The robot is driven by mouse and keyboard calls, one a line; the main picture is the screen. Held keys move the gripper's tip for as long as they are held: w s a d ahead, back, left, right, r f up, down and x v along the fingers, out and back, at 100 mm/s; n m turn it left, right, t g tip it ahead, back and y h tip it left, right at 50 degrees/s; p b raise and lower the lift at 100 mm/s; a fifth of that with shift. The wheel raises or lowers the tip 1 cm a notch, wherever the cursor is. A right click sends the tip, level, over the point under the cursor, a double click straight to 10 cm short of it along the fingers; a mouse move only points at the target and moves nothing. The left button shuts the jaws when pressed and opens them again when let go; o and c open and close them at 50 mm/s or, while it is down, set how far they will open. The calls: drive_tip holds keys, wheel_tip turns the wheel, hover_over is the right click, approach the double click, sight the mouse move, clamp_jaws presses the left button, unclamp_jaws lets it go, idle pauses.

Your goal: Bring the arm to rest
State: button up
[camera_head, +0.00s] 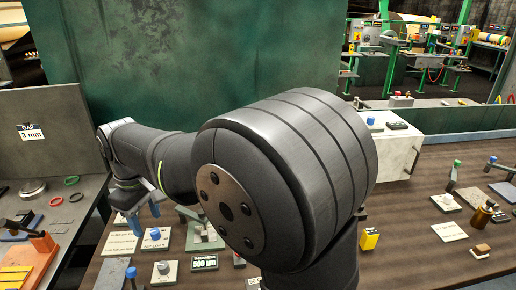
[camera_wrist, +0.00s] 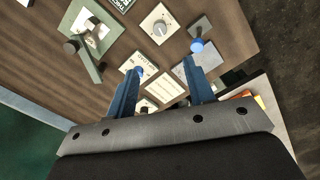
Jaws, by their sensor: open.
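My gripper (camera_head: 140,205) hangs at the left of my arm in the head view, above the left end of the wooden bench (camera_head: 290,270). Its two blue fingers point down. In the wrist view my gripper (camera_wrist: 158,82) shows its fingers spread apart with a gap between them. No object is held in the gap. A blue knob (camera_wrist: 139,71) shows beside the left fingertip, at a lower level as far as I can tell. My arm's large dark joint hides the middle of the bench in the head view.
A grey dial plate (camera_wrist: 160,24) and a blue-topped lever (camera_wrist: 197,46) stand on the bench. A green bracket (camera_wrist: 84,50) is nearby. A grey side table (camera_head: 70,205) with an orange holder (camera_head: 32,258) lies left. A green panel (camera_head: 215,45) rises behind my arm.

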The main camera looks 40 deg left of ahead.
sight(163, 265)
wheel_tip(163, 265, down, 17)
drive_tip(key=shift+f, duration=0.2)
idle(0.6)
drive_tip(key=shift+f, duration=0.2)
drive_tip(key=shift+r+m, duration=0.2)
drive_tip(key=shift+m, duration=0.6)
drive_tip(key=m, duration=0.5)
drive_tip(key=shift+m, duration=0.3)
drive_tip(key=m, duration=0.3)
drive_tip(key=shift+m, duration=2.3)
idle(2.1)
